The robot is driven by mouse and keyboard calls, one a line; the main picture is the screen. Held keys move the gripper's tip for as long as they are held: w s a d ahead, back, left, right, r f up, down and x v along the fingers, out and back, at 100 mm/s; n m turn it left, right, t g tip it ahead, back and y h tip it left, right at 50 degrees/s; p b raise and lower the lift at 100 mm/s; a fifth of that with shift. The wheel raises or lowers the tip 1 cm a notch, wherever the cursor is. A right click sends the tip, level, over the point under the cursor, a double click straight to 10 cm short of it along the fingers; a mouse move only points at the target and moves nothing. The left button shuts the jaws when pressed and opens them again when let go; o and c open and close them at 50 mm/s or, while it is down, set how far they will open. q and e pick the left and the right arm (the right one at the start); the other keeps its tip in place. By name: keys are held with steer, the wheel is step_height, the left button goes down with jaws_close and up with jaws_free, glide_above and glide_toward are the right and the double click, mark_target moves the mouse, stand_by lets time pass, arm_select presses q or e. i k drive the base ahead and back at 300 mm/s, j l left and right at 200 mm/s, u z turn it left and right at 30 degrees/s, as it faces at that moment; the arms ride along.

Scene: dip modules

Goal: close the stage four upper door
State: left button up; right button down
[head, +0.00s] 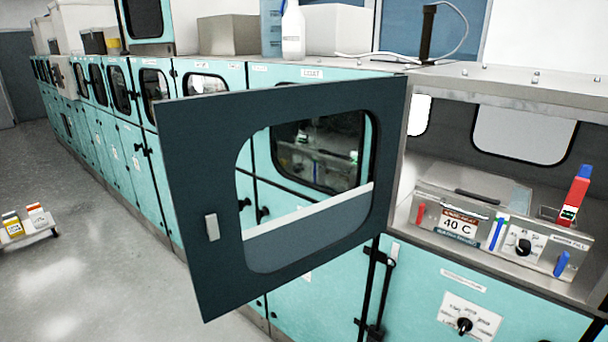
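An upper door (195,140) stands wide open in the middle of the head view, swung out from the cabinet row. Its dark face is towards me, with a rounded window and a small light handle (212,227) near its left edge. Its right edge meets the frame of an open bay (450,165) on the right. I cannot read a stage number on it. The bay holds a steel unit (470,205) with a "40 C" label, a knob and red and blue levers. Neither of my grippers is in view.
Teal cabinets (185,80) run back to the left, their doors partly hidden by the open door. A lower panel (450,290) with a knob sits below the bay. A low cart (30,232) with small containers stands at far left; the grey floor between is clear.

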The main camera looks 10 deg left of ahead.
mark_target(201, 139)
steer(key=i+j+z, duration=0.25)
steer(key=j+z, duration=0.2)
steer(key=j, duration=0.2)
steer(key=i+j+z, duration=0.1)
steer(key=j+z, duration=0.4)
steer(key=j, duration=0.15)
steer(key=j+z, duration=0.45)
steer(key=j, duration=0.3)
steer(key=k+j+z, duration=0.15)
steer(key=j+z, duration=0.3)
steer(key=j, duration=0.25)
steer(key=k+j+z, duration=0.3)
steer(key=j+z, duration=0.15)
steer(key=j, duration=0.15)
steer(key=k+j+z, duration=0.45)
